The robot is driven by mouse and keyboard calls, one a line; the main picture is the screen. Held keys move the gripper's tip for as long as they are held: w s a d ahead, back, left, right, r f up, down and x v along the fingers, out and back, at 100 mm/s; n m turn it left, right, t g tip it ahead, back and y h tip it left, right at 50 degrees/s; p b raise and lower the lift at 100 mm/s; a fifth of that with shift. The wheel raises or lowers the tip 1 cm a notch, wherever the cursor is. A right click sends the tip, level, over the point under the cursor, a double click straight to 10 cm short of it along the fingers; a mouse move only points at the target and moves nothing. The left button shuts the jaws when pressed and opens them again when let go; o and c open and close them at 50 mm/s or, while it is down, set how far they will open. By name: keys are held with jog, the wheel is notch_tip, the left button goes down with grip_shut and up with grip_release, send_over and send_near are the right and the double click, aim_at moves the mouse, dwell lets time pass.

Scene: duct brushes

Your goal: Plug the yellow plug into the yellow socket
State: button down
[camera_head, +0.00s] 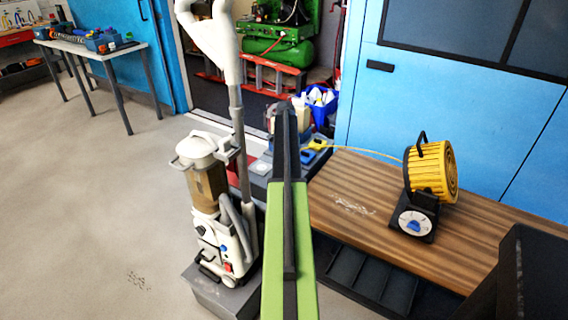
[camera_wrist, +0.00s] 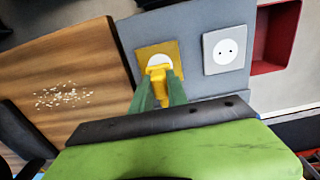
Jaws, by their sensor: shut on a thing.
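The yellow plug (camera_wrist: 158,73) is held between the two green fingers of my gripper (camera_wrist: 160,84) in the wrist view. The yellow socket (camera_wrist: 143,55) is a square yellow plate with a round white face on a grey panel. The plug's front overlaps the lower part of that white face; I cannot tell whether it is seated or just in front. In the head view a small yellow patch shows by the end of my arm, where the cable ends; I cannot tell plug from socket there. My arm hides the fingers in that view.
A white socket (camera_wrist: 225,50) sits right of the yellow one, with a red tray (camera_wrist: 262,64) beyond. A yellow cable reel (camera_head: 430,170) stands on the wooden bench (camera_head: 350,215). A white vacuum machine (camera_head: 222,240) stands close left of my arm. Open floor lies further left.

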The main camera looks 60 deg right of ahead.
jog(key=shift+f+b, duration=1.25)
jog(key=shift+f, duration=0.4)
jog(key=shift+f+b, duration=0.6)
dwell(0.6)
jog(key=c, duration=1.2)
grip_release()
notch_tip(320, 180, up, 18)
jog(key=p, duration=1.7)
jog(key=shift+f, duration=0.25)
